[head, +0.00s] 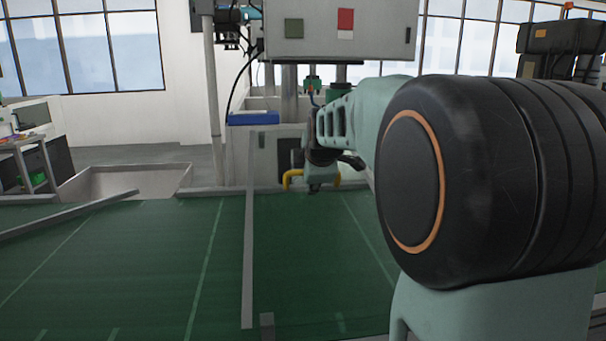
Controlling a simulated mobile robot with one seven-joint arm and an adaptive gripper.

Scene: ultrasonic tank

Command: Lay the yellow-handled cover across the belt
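A yellow handle (288,180) shows at the far edge of the green belt (150,265), just left of my gripper's end. My gripper (315,186) is small and far off, and seems to overlap or stand in front of the handle. Whether its fingers are open or closed on the handle is too small to tell. The body of the cover cannot be made out clearly. A long thin grey strip (249,235) runs from the back down to the near part of the belt, left of the handle; I cannot tell whether it belongs to the cover.
My arm fills the right side and hides the belt there. A grey rail (70,216) lies slanted at the left of the belt. An open grey bin (125,181) stands behind it. A machine with a grey control box (325,30) and a blue tray (253,118) stands behind.

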